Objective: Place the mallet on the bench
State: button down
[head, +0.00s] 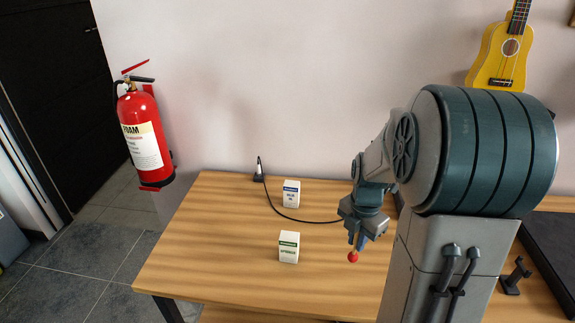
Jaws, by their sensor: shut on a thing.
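The mallet (353,257) shows as a small round red head below my gripper (357,240) in the head view. My gripper is shut on the mallet, and the rest of the mallet is mostly hidden by the jaws. The wooden bench (215,240) lies below, and the red head shows in front of its top, right of the middle. I cannot tell whether the head touches the surface.
A green-labelled white box (289,247) and a blue-labelled white box (291,194) stand left of my gripper. A black cable (285,216) runs across the back. My arm hides the bench's right part. The bench's left side is clear.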

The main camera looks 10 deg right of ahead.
jog(key=w+a+m+p, duration=0.3)
jog(key=a+m+p, duration=0.3)
jog(key=m, duration=0.5)
jog(key=w+a+m+p, duration=0.4)
jog(key=a+m+p, duration=0.2)
jog(key=m, duration=0.6)
jog(key=shift+p, duration=1)
jog(key=shift+d+r, duration=0.1)
jog(key=shift+d, duration=0.1)
